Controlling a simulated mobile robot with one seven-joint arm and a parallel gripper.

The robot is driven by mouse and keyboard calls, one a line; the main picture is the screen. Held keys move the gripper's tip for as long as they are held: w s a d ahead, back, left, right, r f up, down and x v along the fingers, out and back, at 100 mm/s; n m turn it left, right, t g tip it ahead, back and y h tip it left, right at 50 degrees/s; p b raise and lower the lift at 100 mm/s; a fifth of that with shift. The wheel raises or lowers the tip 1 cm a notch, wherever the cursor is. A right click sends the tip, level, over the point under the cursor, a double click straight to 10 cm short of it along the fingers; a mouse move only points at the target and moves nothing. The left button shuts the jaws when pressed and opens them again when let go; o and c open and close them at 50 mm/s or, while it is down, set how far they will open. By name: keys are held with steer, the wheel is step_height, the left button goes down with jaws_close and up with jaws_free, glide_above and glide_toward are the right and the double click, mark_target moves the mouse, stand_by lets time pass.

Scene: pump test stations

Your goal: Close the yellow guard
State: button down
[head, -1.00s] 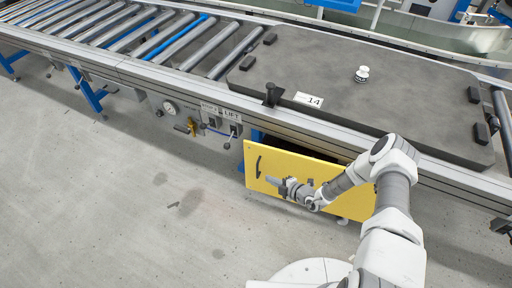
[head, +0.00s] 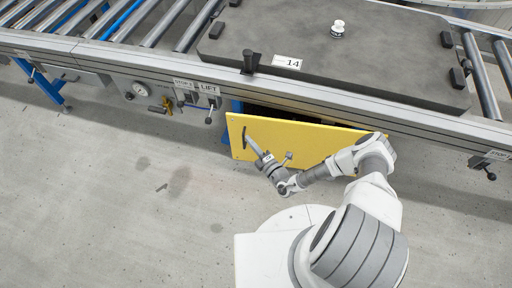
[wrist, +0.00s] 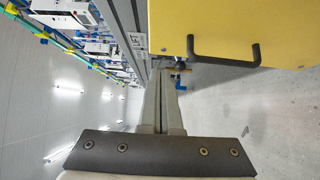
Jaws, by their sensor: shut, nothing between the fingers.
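The yellow guard (head: 300,142) is a flat panel below the conveyor edge. It stands out from the frame, with a dark gap behind its top edge. Its black bar handle (head: 244,134) is near the left end. My gripper (head: 249,140) is in front of the panel close to the handle; touching or apart cannot be told from the head view. In the wrist view the guard (wrist: 200,25) fills the upper right, with the handle (wrist: 222,62) to the right of my shut, empty fingers (wrist: 163,80). The fingers are apart from the handle in that picture.
The conveyor holds a dark plate (head: 370,55) with a small white-and-black object (head: 338,29) and a label 14 (head: 287,62). A gauge (head: 139,89) and LIFT lever (head: 209,116) are left of the guard. The floor (head: 110,200) at left is clear.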

mark_target(241, 120)
steer(key=w, duration=0.3)
steer(key=w+a+b, duration=0.1)
steer(key=w, duration=0.2)
steer(key=shift+w+a+f, duration=0.1)
steer(key=shift+w+a, duration=0.1)
steer(key=shift+w, duration=0.1)
steer(key=shift+w+d, duration=0.1)
steer(key=shift+w, duration=0.3)
steer(key=shift+b, duration=0.3)
